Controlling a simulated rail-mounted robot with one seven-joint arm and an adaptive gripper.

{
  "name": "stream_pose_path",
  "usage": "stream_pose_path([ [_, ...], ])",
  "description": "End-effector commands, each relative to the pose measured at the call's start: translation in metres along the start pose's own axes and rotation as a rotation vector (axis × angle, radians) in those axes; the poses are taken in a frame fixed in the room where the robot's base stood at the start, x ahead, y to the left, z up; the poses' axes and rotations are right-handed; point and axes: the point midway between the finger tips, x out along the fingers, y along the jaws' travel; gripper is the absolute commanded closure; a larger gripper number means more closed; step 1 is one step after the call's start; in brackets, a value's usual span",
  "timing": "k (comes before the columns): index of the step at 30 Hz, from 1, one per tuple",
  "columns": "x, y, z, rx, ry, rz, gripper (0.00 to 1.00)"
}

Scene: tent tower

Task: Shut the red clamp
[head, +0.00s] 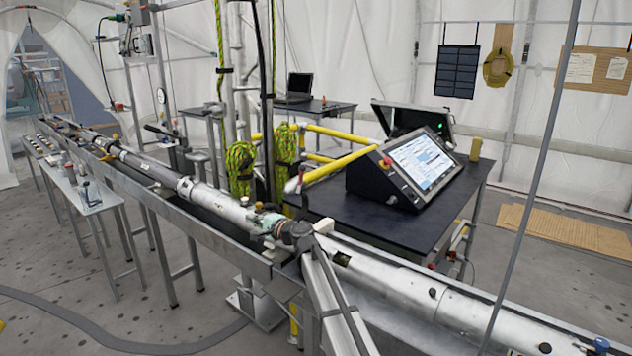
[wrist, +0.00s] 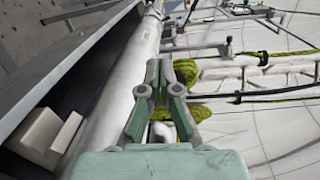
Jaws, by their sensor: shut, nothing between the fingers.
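I cannot make out a red clamp for certain in either view. My gripper (head: 266,222) is pale green and sits over the long metal pipe (head: 215,196) in the middle of the head view. In the wrist view my gripper (wrist: 168,68) has its fingers shut with nothing held. The pipe also shows in the wrist view (wrist: 128,75), running upward just left of the fingers. I cannot tell whether the fingers touch the pipe. My wrist and arm hide part of the pipe in the head view.
The pipe lies along a metal trough (head: 205,229). Green-yellow ropes (head: 240,167) hang from uprights behind it. A dark table (head: 370,214) carries a control console (head: 405,168). A pale block (wrist: 45,137) sits left of the pipe. Narrow tables (head: 100,195) stand at left.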

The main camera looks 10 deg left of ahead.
Motion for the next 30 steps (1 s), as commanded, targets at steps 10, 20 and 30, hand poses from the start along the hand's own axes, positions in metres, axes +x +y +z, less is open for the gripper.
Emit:
stream_pose_path([
  [10, -0.041, -0.062, -0.092, 0.002, 0.036, -0.06, 1.0],
  [20, -0.089, -0.078, -0.17, 0.05, 0.02, -0.059, 1.0],
  [30, -0.148, -0.095, -0.244, 0.096, 0.001, -0.063, 1.0],
])
